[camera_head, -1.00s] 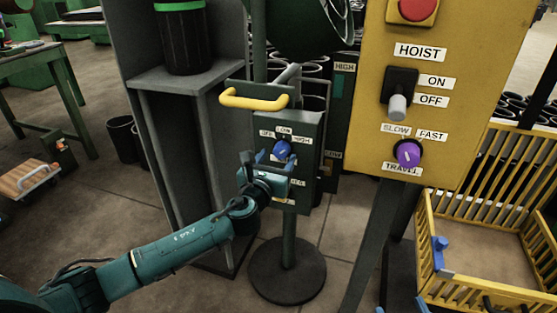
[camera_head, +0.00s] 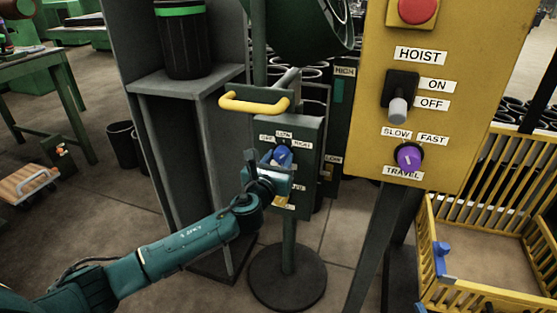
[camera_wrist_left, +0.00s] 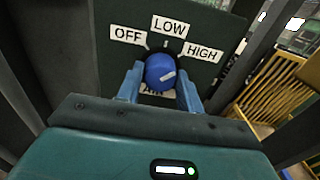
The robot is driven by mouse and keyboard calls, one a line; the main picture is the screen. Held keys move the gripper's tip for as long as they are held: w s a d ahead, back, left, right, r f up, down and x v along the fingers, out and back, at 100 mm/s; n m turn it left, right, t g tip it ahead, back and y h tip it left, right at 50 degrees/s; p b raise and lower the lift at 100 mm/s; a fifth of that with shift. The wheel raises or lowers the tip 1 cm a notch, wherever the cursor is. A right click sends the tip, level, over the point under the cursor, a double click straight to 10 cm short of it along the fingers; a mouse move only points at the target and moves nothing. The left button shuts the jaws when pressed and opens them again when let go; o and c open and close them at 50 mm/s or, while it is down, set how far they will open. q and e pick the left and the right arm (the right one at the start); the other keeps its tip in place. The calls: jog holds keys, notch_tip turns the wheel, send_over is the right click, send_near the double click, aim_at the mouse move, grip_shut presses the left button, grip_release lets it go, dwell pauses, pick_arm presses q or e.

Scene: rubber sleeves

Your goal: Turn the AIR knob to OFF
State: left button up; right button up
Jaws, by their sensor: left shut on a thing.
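The AIR knob is a round blue knob (camera_wrist_left: 160,72) on a dark green panel. A white OFF label (camera_wrist_left: 128,35) is at its upper left, a LOW label (camera_wrist_left: 170,27) above and a HIGH label (camera_wrist_left: 202,52) at its upper right. The AIR label (camera_wrist_left: 152,91) below is partly hidden. My left gripper (camera_wrist_left: 160,88) has its blue fingers on both sides of the knob, shut on it. In the head view my left gripper (camera_head: 268,168) covers the knob's lower part.
A yellow handle (camera_head: 254,104) juts out above the panel. A yellow HOIST panel (camera_head: 455,120) with a purple TRAVEL knob (camera_head: 408,157) stands close on the right. A grey shelf (camera_head: 185,85) is on the left. A yellow crate (camera_head: 432,225) is at the lower right.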

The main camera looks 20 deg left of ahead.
pick_arm(q)
jog(key=shift+c, duration=0.5)
jog(key=shift+n, duration=0.3)
jog(key=n+p, duration=0.1)
jog(key=n, duration=0.2)
jog(key=shift+n, duration=0.4)
jog(key=n, duration=0.3)
jog(key=shift+n, duration=0.3)
jog(key=n, duration=0.5)
jog(key=n+p, duration=0.1)
jog(key=n, duration=0.3)
jog(key=shift+n, duration=0.4)
pick_arm(e)
jog(key=shift+w+d+f+m+g+h, duration=0.1)
jog(key=shift+w+d+m+g+h, duration=0.05)
jog(key=shift+d+m+g+h, duration=0.4)
jog(key=shift+h, duration=0.25)
pick_arm(q)
jog(key=o, duration=1)
